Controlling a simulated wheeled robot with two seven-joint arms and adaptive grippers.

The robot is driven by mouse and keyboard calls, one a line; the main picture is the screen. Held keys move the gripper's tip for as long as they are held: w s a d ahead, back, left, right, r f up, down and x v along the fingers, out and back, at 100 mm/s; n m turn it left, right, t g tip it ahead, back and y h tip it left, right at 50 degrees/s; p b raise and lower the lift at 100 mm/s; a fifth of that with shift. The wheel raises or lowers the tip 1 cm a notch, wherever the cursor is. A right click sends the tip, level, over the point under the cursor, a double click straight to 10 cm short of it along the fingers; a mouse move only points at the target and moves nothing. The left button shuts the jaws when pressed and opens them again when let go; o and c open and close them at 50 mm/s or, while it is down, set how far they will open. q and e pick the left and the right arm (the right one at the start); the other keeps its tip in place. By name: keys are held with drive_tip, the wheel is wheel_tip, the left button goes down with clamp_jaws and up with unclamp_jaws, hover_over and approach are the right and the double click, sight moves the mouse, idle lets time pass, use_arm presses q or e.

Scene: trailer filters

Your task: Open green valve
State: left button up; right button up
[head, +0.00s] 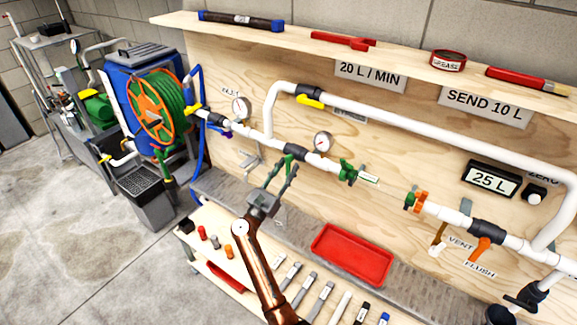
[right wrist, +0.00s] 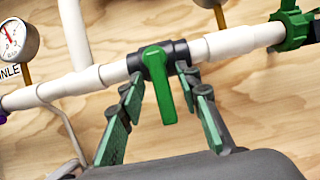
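The green valve (head: 290,158) sits on the white pipe on the plywood panel, between the two gauges. In the right wrist view its green handle (right wrist: 162,95) hangs down across the pipe from a dark valve body. My right gripper (head: 282,175) is just below the pipe. In the right wrist view its two green-padded fingers (right wrist: 160,100) are spread, one on each side of the handle, with a visible gap on both sides. The fingertips reach close to the pipe; whether they touch it I cannot tell. My left gripper does not show.
A green union (head: 347,172) is right of the valve, facing an orange-green fitting (head: 415,200) across a gap. A yellow valve handle (head: 312,100) is above. A gauge (head: 323,142) stands close by. A red tray (head: 352,254) lies below, and a hose reel (head: 155,105) stands left.

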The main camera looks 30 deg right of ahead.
drive_tip(key=shift+w+d+r, duration=0.15)
drive_tip(key=shift+d+r, duration=0.05)
drive_tip(key=shift+d, duration=0.2)
drive_tip(key=shift+c, duration=0.2)
clamp_jaws()
idle(0.3)
